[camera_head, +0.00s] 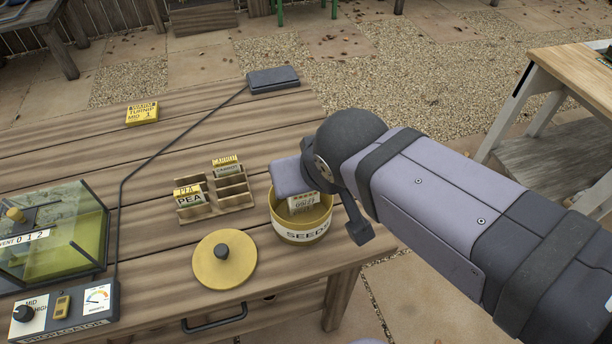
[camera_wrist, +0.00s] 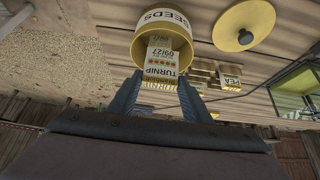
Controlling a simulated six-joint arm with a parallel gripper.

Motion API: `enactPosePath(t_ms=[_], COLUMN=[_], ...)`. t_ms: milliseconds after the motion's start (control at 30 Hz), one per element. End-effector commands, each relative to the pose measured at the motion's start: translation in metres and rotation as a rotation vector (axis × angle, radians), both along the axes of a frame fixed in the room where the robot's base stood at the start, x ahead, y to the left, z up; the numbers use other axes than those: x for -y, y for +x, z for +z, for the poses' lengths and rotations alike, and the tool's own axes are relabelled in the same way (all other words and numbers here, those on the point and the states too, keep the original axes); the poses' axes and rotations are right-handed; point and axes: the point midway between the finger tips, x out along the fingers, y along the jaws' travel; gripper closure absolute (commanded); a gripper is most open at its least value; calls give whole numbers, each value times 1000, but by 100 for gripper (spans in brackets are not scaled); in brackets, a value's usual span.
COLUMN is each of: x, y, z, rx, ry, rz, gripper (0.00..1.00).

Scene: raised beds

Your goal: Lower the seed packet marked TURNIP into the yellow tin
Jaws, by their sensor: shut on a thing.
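My gripper (camera_wrist: 160,92) is shut on the seed packet marked TURNIP (camera_wrist: 161,62), with a finger on either side of it. In the head view the packet (camera_head: 303,201) shows only in part, below my gripper and within the tin's mouth. The yellow tin (camera_head: 300,237), marked SEEDS, stands open on the bench near its right edge. It also shows in the wrist view (camera_wrist: 163,18). The packet's end reaches inside the rim; I cannot tell whether it touches the bottom.
The tin's yellow lid (camera_head: 224,262) with a dark knob lies left of it. A wooden rack (camera_head: 238,198) holds packets, one marked PEA (camera_head: 190,198). A glass-sided propagator (camera_head: 60,235) stands far left. A yellow card (camera_head: 142,113) and a grey box (camera_head: 272,79) lie behind.

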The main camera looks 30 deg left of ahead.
Motion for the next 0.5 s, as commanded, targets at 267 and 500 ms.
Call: enactPosePath(t_ms=[267,500], x=[0,0], y=[0,0], z=[-15,-25], rx=[-1,-1], ry=[-1,-1], rz=[0,0], gripper=[77,77])
